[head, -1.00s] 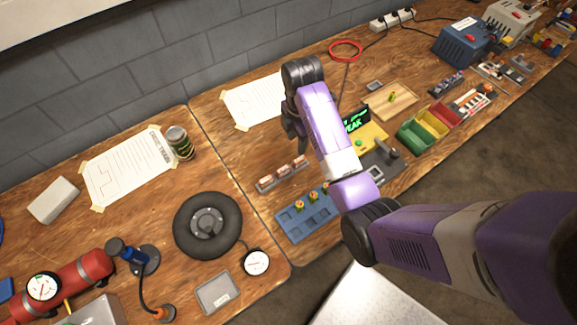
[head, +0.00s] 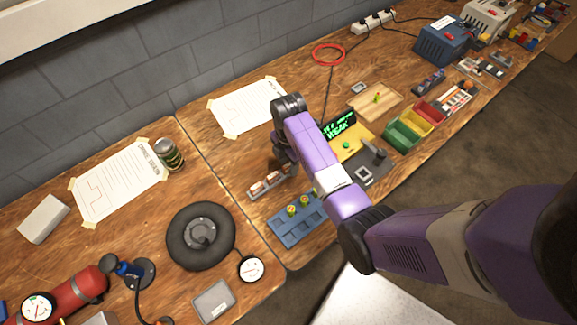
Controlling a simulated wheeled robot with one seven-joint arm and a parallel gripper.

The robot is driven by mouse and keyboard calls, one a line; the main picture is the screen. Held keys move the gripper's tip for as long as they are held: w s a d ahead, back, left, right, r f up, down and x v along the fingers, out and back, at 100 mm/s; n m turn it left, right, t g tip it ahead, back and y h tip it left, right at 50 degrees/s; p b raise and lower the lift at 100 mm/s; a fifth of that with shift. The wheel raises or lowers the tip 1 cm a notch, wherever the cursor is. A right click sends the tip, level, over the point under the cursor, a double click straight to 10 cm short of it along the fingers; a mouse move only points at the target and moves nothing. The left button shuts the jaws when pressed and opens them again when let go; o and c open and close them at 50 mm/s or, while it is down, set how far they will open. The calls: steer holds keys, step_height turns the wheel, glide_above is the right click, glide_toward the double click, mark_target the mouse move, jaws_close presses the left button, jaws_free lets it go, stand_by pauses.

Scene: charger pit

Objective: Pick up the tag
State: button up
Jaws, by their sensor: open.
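My gripper (head: 282,162) hangs below the black wrist, pointing down over the right end of a small grey rack with pinkish cylinders (head: 266,184). Its jaws are open, dark and partly hidden by the arm, and I see nothing held. I cannot say for certain which thing is the tag. A small grey piece with a light face (head: 358,88) lies flat on the bench, behind a wooden tray (head: 362,110) and well to the right of my gripper. A small yellow-green item (head: 377,97) lies in that tray.
A blue holder (head: 290,232) with small round-topped pieces stands in front of the rack. A yellow tester with a lit display (head: 339,124) is just right of the arm. Coloured bins (head: 408,133) stand further right. A tyre (head: 200,236) and a can (head: 169,155) are left.

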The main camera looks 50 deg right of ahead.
jaws_close()
steer(key=shift+r, duration=0.2)
